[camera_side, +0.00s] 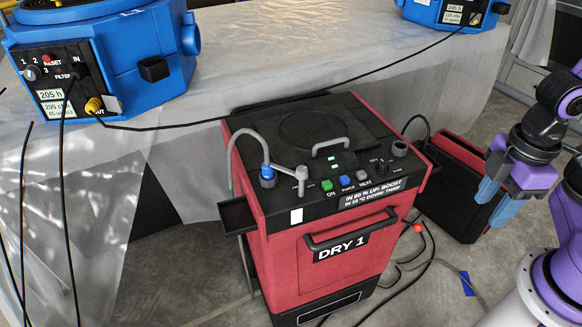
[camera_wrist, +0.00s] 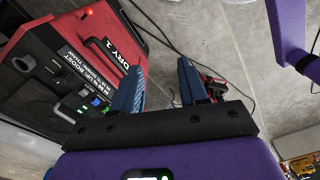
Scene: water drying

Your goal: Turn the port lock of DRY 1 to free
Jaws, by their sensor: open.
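DRY 1 (camera_side: 285,255) is a red dryer with a black top panel, standing on the floor in the middle of the side view. It also shows at the left of the wrist view (camera_wrist: 125,32). At the panel's left front, a grey lever (camera_side: 287,171), apparently the port lock, lies beside a blue hose fitting (camera_side: 266,171) with a grey hose. Its setting is too small to read. My gripper (camera_side: 496,208) is open and empty, to the right of the dryer and apart from it. Its blue fingers (camera_wrist: 160,64) show in the wrist view with bare floor between them.
The panel carries a carry handle (camera_side: 330,145), a green button (camera_side: 327,185), a blue button (camera_side: 345,180) and a black knob (camera_side: 382,168). A red and black case (camera_side: 465,165) stands right of the dryer. Cables lie on the floor. Blue machines (camera_side: 130,60) stand on the sheeted table behind.

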